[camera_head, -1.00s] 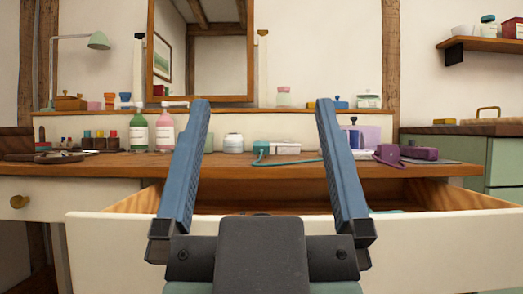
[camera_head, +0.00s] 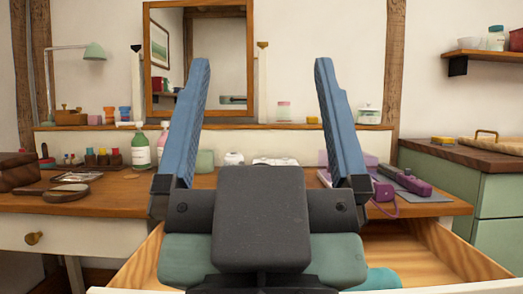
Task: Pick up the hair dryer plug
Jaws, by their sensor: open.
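My gripper (camera_head: 262,66) is open and empty, its two blue fingers pointing up and forward above the dressing table. A white power strip (camera_head: 275,161) lies at the back of the tabletop, partly hidden behind my gripper body. The teal plug and cable seen earlier beside the strip are now hidden behind my gripper. A teal object (camera_head: 380,279) shows in the open drawer at lower right; I cannot tell whether it is the hair dryer. A purple appliance (camera_head: 408,182) with a purple cord lies on the right of the tabletop.
The open drawer (camera_head: 455,250) juts out below the wooden tabletop (camera_head: 105,200). A wall mirror (camera_head: 198,60) is behind. A green cabinet (camera_head: 480,185) stands at right.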

